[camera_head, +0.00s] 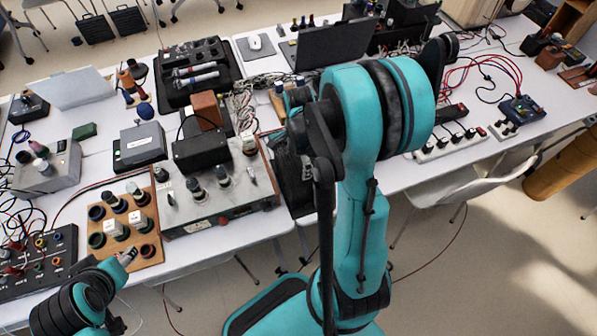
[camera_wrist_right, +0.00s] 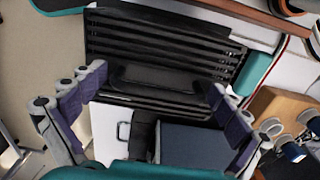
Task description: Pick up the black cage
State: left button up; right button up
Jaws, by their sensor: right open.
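The black cage (camera_wrist_right: 165,50) is a dark slatted box with a handle bar across its face, in the upper middle of the right wrist view. My right gripper (camera_wrist_right: 155,84) is open, with one purple-padded finger on each side of the cage's handle. The fingers look apart from the handle, with nothing held between them. In the head view, a dark box that looks like the cage (camera_head: 294,185) stands at the table's front edge, partly hidden behind my right arm. My left arm shows at the lower left of the head view; its jaws are not clear.
A grey metal instrument (camera_head: 215,210) with knobs stands just left of the cage. A wooden board with round knobs (camera_head: 124,228) is farther left. A laptop (camera_head: 330,45) and power strips (camera_head: 450,145) are behind and to the right. The floor in front is open.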

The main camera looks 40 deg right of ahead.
jog(key=c, duration=1.7)
jog(key=shift+r, duration=0.1)
jog(key=shift+r+p, duration=0.3)
jog(key=shift+r, duration=0.25)
notch_tip(320, 180, up, 3)
jog(key=shift+r+p, duration=0.1)
jog(key=shift+p, duration=0.65)
jog(key=s+d+r+p, duration=0.3)
jog(key=s+r, duration=0.3)
jog(key=s, duration=0.5)
jog(key=shift+s+d+r+p, duration=0.15)
jog(key=shift+r+p, duration=0.15)
jog(key=shift+r, duration=0.05)
